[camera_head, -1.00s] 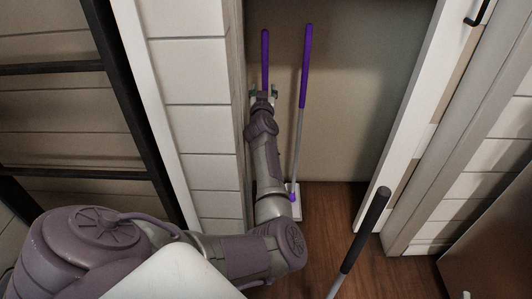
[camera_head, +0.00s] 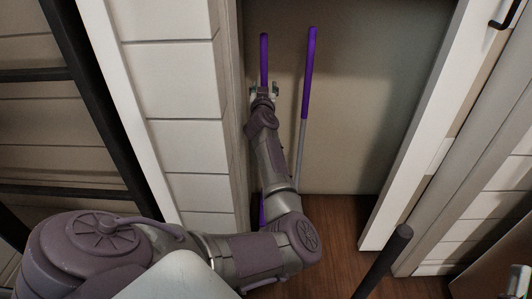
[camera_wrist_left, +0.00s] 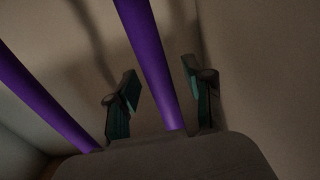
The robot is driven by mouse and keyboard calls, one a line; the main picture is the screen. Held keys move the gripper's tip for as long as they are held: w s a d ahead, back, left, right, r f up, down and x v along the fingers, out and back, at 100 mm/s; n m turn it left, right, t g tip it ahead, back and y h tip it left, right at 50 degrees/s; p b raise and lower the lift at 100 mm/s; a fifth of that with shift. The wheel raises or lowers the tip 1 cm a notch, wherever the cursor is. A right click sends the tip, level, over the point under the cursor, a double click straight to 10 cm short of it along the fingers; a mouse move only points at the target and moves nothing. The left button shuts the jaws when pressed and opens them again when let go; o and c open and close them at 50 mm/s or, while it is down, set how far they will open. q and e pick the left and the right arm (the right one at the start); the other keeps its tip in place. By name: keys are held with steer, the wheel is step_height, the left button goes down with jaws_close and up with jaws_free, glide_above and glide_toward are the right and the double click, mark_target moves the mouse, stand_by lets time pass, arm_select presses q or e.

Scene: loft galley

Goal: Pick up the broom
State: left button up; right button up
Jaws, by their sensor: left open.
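Two purple-handled tools stand upright in the open closet. The left one, which looks like the broom (camera_head: 264,50), has a purple piece low down; my arm hides most of its shaft. My left gripper (camera_head: 263,92) is at this handle. In the left wrist view, the broom handle (camera_wrist_left: 148,60) passes between the spread fingers (camera_wrist_left: 160,95), with gaps on both sides. The gripper is open. A small grey and green part at the lower right corner looks like my right gripper (camera_head: 515,280); its jaws cannot be made out.
The other purple-handled tool (camera_head: 309,80), with a grey shaft, stands close to the right; it also shows in the left wrist view (camera_wrist_left: 45,100). A dark-handled pole (camera_head: 385,260) rises in front. The closet's left frame (camera_head: 229,100) is close to my forearm.

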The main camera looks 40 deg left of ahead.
arm_select(q)
steer(key=shift+r, duration=0.15)
jaws_close()
stand_by(0.4)
